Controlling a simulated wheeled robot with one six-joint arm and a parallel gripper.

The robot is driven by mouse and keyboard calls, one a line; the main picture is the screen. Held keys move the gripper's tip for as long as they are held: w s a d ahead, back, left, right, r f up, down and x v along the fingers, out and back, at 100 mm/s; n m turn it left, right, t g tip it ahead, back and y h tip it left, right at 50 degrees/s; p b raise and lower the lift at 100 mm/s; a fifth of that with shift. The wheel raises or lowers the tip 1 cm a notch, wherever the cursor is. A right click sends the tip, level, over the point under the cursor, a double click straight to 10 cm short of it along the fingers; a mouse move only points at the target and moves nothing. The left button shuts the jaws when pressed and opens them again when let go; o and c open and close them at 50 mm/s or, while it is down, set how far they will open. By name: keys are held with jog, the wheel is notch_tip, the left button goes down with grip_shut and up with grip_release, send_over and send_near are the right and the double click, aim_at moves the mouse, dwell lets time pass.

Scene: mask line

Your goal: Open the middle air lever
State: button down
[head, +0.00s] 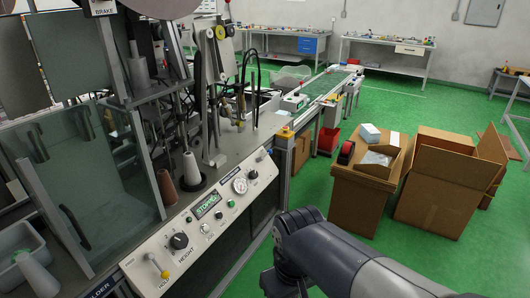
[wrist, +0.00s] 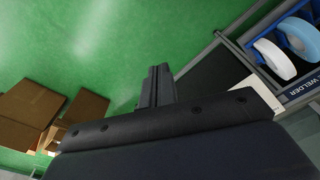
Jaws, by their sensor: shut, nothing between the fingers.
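The machine's slanted cream control panel (head: 215,212) crosses the lower left of the head view. It carries a round gauge (head: 240,185), a green lit display (head: 207,206), a black knob (head: 179,241) and several small knobs. A small lever with a yellow tip (head: 158,267) sits at its near left end. I cannot tell which part is the middle air lever. My gripper (wrist: 158,84) is shut and empty in the wrist view, above the green floor and touching nothing visible. In the head view my arm fills the bottom right, and the fingertips cannot be made out.
Cardboard boxes (head: 440,180) stand on the floor to the right. A conveyor (head: 325,85) runs back from the machine. A glass guard (head: 85,185) covers the machine's left side. Green floor (head: 300,185) is clear between the panel and the boxes. White and blue rolls (wrist: 275,59) show in the wrist view.

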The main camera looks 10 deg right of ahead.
jog(key=w+a+f+n+g+b, duration=0.1)
jog(key=w+a+n, duration=0.1)
jog(key=a, duration=0.6)
jog(key=w+a+f+n+h+b, duration=0.1)
jog(key=a+n, duration=0.3)
jog(key=a, duration=0.4)
jog(key=shift+w+a+g, duration=0.15)
jog(key=shift+w+g, duration=0.25)
jog(key=shift+w, duration=0.35)
